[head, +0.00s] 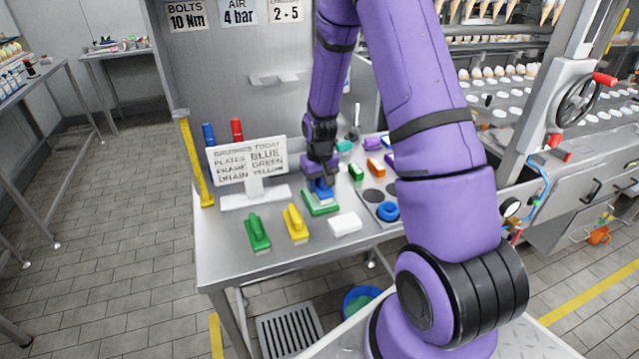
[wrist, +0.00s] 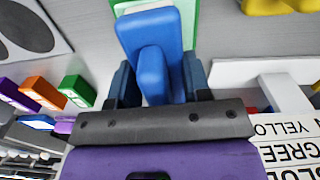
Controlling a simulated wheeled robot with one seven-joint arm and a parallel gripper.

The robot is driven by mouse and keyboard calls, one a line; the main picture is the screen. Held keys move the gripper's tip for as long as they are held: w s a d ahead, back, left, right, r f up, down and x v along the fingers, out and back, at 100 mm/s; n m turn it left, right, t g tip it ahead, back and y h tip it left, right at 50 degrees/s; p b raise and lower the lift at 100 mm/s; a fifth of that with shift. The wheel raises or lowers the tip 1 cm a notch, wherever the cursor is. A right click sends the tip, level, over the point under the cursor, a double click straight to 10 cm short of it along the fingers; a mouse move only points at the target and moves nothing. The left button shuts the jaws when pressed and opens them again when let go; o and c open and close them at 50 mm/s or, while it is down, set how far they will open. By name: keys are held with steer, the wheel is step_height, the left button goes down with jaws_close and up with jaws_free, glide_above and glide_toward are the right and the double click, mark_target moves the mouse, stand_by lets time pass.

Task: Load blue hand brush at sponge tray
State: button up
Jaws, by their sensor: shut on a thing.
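The blue hand brush (head: 323,194) is in my gripper (head: 321,178), at the back middle of the steel table. In the wrist view the brush (wrist: 150,30) points away from the jaws, and my gripper (wrist: 159,80) is shut on its handle. A flat green tray (head: 320,209) lies directly below the brush; it also shows behind the brush in the wrist view (wrist: 187,20). I take it for the sponge tray. The brush covers part of the tray. I cannot tell whether the brush touches it.
A green brush (head: 257,233), a yellow brush (head: 295,224) and a white block (head: 344,225) stand at the table's front. A sign (head: 248,160) stands left of the tray. A blue ring (head: 388,211) and small coloured blocks (head: 375,167) are to the right.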

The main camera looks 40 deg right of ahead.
steer(key=shift+f, duration=0.55)
stand_by(1.6)
steer(key=shift+r, duration=3.5)
